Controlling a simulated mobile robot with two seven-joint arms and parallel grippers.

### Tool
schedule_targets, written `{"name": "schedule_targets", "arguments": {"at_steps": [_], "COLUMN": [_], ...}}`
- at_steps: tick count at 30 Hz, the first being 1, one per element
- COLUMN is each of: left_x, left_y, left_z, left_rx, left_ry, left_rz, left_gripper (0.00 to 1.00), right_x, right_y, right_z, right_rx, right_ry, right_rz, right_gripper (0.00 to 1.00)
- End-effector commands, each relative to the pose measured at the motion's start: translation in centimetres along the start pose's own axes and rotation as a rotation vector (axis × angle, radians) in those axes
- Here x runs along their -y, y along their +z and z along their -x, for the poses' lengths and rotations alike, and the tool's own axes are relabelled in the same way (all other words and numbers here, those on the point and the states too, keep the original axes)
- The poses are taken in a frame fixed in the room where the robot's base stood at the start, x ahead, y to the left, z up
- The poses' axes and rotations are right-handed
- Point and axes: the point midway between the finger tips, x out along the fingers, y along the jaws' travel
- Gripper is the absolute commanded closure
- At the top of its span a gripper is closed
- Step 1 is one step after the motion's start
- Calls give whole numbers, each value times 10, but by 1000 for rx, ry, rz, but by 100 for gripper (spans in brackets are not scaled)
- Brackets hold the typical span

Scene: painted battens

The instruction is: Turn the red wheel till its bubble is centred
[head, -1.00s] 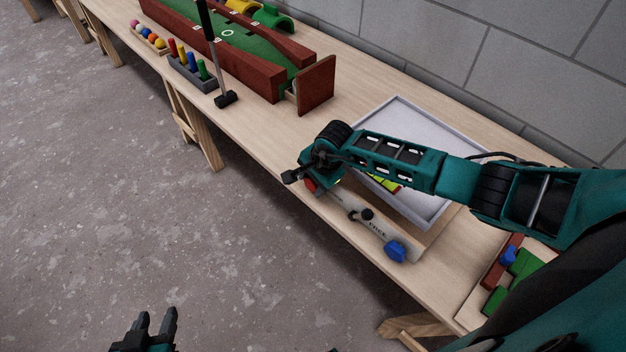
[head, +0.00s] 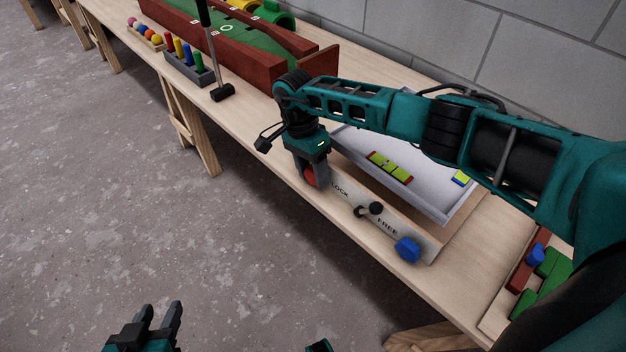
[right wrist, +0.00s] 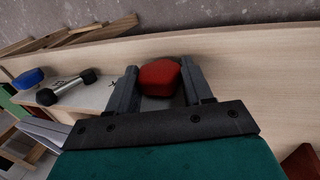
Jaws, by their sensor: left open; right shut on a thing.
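The red wheel (head: 309,177) is at the left end of a pale panel (head: 395,222) marked LOCK and FREE. My right gripper (head: 313,180) is shut on it from above; the right wrist view shows the red wheel (right wrist: 160,77) between the two fingers. The vial with red ends (head: 389,167) is yellow-green and lies in the grey tray (head: 440,214); its bubble is too small to place surely. A second vial (head: 461,178) is partly hidden by my right arm. My left gripper (head: 157,322) is open and empty over the floor.
A blue wheel (head: 407,250) sits at the panel's right end. A black-knobbed lever (head: 375,208) stands between LOCK and FREE. Coloured blocks (head: 548,265) are at the right.

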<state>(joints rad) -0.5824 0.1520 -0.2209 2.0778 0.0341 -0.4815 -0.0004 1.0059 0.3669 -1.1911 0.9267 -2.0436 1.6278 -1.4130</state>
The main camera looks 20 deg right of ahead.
Motion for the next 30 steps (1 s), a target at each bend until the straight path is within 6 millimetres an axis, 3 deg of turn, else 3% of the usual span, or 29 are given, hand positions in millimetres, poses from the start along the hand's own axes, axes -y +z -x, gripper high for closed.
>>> {"name": "schedule_targets", "arguments": {"at_steps": [4,18,19,26,30], "left_x": [2,3,3,3,2], "left_y": [13,18,18,19,18], "left_z": [-6,-5,-5,-5,-5], "left_rx": [7,16,16,17,16], "left_ry": [-3,-5,-5,-6,-6], "left_rz": [-3,-1,-1,1,6], "left_gripper": [57,57,57,57,57], "right_x": [1,0,0,0,0], "right_y": [2,3,3,2,1], "right_z": [-4,-3,-3,-2,-1], "right_rx": [4,5,5,3,2], "right_ry": [35,51,51,48,47], "right_rz": [2,2,2,1,1], "right_gripper": [80,80,47,25,24]}}
